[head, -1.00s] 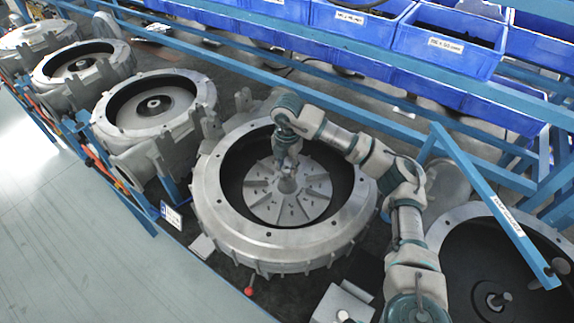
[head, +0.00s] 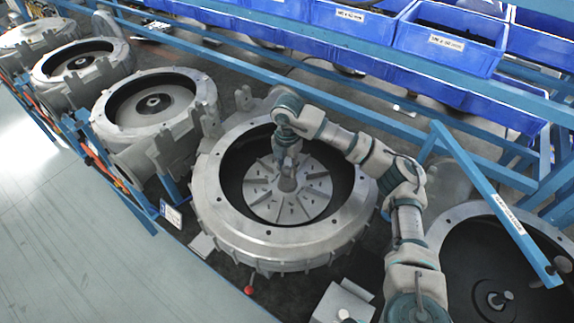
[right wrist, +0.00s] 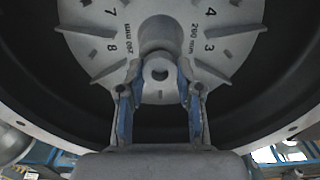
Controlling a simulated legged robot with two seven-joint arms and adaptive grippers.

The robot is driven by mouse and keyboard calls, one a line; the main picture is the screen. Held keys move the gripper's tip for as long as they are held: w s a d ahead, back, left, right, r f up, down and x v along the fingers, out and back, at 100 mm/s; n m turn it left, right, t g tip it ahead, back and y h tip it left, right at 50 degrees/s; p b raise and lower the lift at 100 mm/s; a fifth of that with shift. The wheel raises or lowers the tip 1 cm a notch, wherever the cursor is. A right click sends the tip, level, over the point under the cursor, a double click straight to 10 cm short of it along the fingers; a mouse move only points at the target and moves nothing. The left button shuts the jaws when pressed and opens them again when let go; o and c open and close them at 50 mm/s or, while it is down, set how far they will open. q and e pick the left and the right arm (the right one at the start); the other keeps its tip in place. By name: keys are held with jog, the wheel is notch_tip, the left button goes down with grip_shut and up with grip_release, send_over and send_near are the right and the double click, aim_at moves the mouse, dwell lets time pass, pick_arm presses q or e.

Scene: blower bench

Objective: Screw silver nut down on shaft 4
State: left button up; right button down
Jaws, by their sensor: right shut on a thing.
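The wheel with raised fins and printed numbers (head: 262,204) sits inside the large round grey housing (head: 212,205) at the middle of the head view. My right gripper (head: 288,168) reaches down from above to the wheel's central hub (head: 287,185). In the right wrist view its two blue-padded fingers (right wrist: 158,80) stand on either side of a small grey piece with a dark round hole, which I take for the silver nut (right wrist: 160,89). The gripper is shut on it at the hub. The shaft inside the hub is hidden. My left gripper is not in view.
Another open housing with a bare central shaft (head: 497,299) is at lower right. More round housings (head: 122,129) line the bench at left. Blue bins (head: 455,47) and a blue rail run behind. A slanted blue bar (head: 495,205) stands right of my arm.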

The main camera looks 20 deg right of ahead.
jog(key=m+p, duration=0.1)
jog(key=m, duration=0.6)
jog(key=m+p, duration=0.1)
jog(key=m, duration=0.4)
jog(key=shift+m, duration=0.3)
jog(key=c, duration=1.1)
grip_release()
jog(key=shift+o, duration=0.2)
